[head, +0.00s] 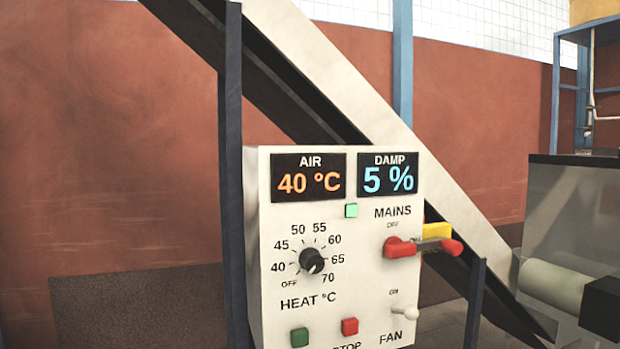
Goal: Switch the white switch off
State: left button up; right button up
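The white switch (405,313) is a small toggle low on the right of the white control panel (273,246), above the word FAN. A small label that looks like ON is just above it. Its lever sticks out to the right of its base; whether it is tipped up or down is hard to tell at this size. Neither of my grippers is in view, and nothing touches the switch.

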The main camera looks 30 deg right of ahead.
aim_at(411, 312)
jog(key=k+l+z, duration=0.15)
jog(key=z, duration=1.3)
